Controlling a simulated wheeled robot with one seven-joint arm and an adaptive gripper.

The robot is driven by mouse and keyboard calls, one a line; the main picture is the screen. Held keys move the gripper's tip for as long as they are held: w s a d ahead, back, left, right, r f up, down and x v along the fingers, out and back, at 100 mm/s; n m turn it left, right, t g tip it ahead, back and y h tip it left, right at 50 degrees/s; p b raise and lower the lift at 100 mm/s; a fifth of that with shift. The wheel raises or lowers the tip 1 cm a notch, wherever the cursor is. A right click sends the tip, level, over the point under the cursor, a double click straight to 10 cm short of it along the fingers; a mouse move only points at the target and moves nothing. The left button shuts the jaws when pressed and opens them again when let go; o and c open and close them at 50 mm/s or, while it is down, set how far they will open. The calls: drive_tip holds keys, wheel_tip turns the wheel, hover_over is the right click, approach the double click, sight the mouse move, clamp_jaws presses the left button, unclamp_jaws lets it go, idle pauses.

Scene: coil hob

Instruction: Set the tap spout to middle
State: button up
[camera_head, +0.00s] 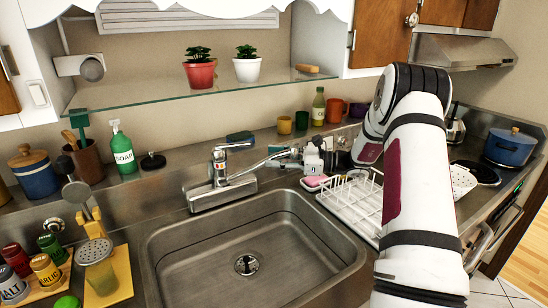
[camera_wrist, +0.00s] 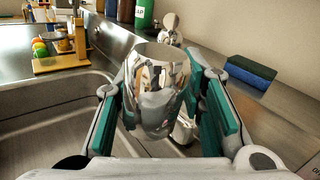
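The chrome tap (camera_head: 221,180) stands behind the sink. Its spout (camera_head: 262,163) is swung to the right in the head view, over the sink's back right corner rather than its middle. My gripper (camera_head: 305,160) is at the far end of the spout. In the wrist view the shiny spout end (camera_wrist: 158,90) lies between the two teal-padded fingers of my gripper (camera_wrist: 165,120). The fingers stand apart on either side of it; contact is not clear. In the head view my gripper partly hides the spout tip.
The steel sink (camera_head: 165,245) is empty, with a drain (camera_head: 247,264). A dish rack (camera_head: 345,200) and pink sponge (camera_head: 314,182) are close to my gripper. A blue-green sponge (camera_head: 240,137) lies behind the tap. A glass shelf (camera_head: 180,95) hangs above.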

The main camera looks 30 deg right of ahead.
drive_tip(key=shift+w+a, duration=0.3)
drive_tip(key=shift+a, duration=0.05)
clamp_jaws()
drive_tip(key=shift+s, duration=0.1)
